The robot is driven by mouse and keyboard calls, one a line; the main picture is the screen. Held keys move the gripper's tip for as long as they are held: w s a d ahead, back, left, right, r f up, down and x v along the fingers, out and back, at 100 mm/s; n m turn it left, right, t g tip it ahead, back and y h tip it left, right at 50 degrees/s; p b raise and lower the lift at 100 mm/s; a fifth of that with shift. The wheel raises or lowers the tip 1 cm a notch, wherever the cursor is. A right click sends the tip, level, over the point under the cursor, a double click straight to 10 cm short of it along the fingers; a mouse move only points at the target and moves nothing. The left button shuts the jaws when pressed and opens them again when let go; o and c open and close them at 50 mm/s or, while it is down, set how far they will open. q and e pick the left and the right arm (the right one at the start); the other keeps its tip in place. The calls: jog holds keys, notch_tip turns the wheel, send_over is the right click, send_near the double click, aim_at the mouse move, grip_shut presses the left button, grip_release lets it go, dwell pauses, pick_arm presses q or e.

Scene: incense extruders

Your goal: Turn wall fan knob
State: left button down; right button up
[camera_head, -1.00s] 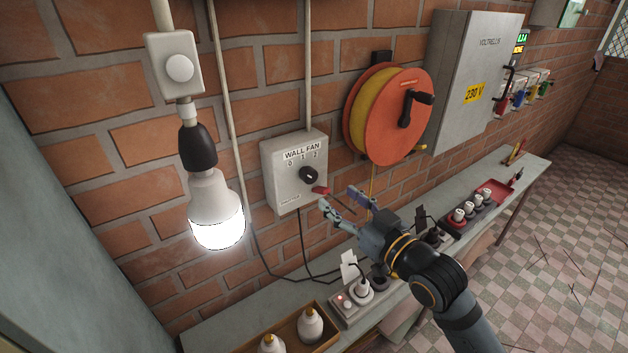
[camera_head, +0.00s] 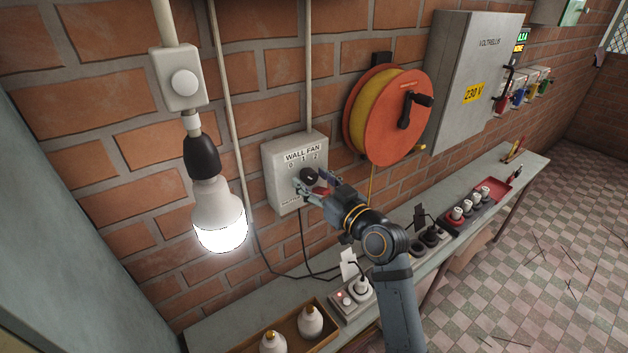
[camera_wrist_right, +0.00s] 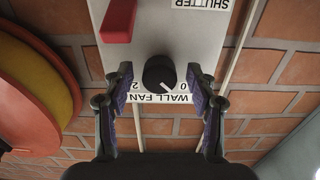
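The wall fan box (camera_head: 285,196) is a pale switch box on the brick wall, labelled WALL FAN with 0, 1, 2. Its round black knob (camera_head: 308,174) also shows in the right wrist view (camera_wrist_right: 160,73), where the picture is upside down. A light mark on the knob points toward the 0 side. My right gripper (camera_head: 312,184) is at the box front; in the wrist view its fingers (camera_wrist_right: 160,80) are open, one on each side of the knob, with visible gaps. My left gripper is not in view.
A red lever (camera_wrist_right: 118,20) sits on the same box close to the knob, near a SHUTTER label. A lit bulb (camera_head: 218,208) hangs at the left. An orange cable reel (camera_head: 395,135) is mounted at the right. A bench (camera_head: 260,310) runs below with sockets and bulbs.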

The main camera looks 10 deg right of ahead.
jog(key=c, duration=1.1)
jog(key=m+p, duration=0.2)
jog(key=m, duration=0.1)
jog(key=shift+r+m, duration=0.1)
jog(key=shift+m, duration=0.3)
jog(key=m+p, duration=0.2)
jog(key=m, duration=0.2)
jog(key=shift+m+p, duration=0.3)
jog(key=shift+p, duration=0.05)
jog(key=shift+m, duration=0.3)
jog(key=o, duration=1.2)
